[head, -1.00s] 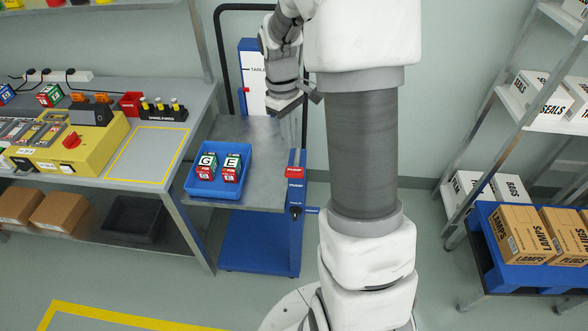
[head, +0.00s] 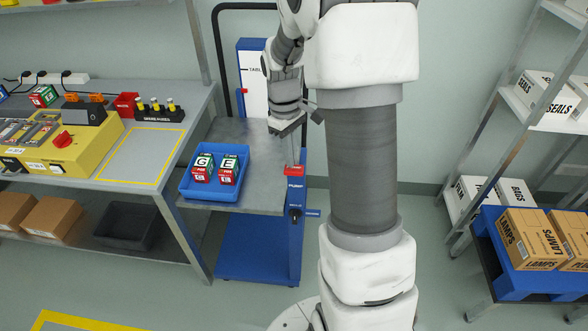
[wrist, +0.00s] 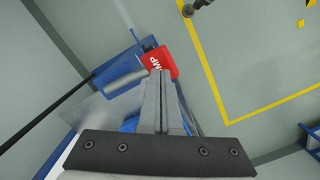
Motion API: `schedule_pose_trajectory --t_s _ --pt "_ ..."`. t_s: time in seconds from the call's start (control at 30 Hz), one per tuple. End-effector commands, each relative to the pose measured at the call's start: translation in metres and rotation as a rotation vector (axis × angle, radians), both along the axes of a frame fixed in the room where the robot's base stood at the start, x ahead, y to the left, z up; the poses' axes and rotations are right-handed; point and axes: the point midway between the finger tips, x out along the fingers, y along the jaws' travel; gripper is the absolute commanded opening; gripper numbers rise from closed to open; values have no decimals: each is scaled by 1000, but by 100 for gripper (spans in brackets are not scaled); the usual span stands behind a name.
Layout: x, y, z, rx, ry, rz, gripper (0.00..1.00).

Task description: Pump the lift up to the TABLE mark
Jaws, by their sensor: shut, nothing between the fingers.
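The lift is a blue trolley with a grey platform (head: 240,135). Its back board (head: 253,85) carries the TABLE mark (head: 256,69) on a white scale, partly hidden by my arm. The red pump pedal (head: 294,170) with white lettering is at the platform's right front corner, on a blue post. It also shows in the wrist view (wrist: 159,63). My gripper (head: 296,160) points down just above the pedal. In the wrist view its shut, empty fingertips (wrist: 160,74) overlap the pedal's edge; I cannot tell whether they touch.
A blue tray (head: 188,190) with two lettered cubes, G and E, rests on the platform. A workbench (head: 190,110) with a yellow machine (head: 70,150) stands close at left.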

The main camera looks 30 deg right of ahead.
Motion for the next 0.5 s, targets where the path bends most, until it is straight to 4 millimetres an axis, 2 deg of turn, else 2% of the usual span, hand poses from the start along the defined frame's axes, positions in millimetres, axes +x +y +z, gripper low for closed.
schedule_pose_trajectory --t_s 0.23,0.5 --pt "0 0 -7 1 1 0 0" --pt "0 0 -39 0 2 0 0"
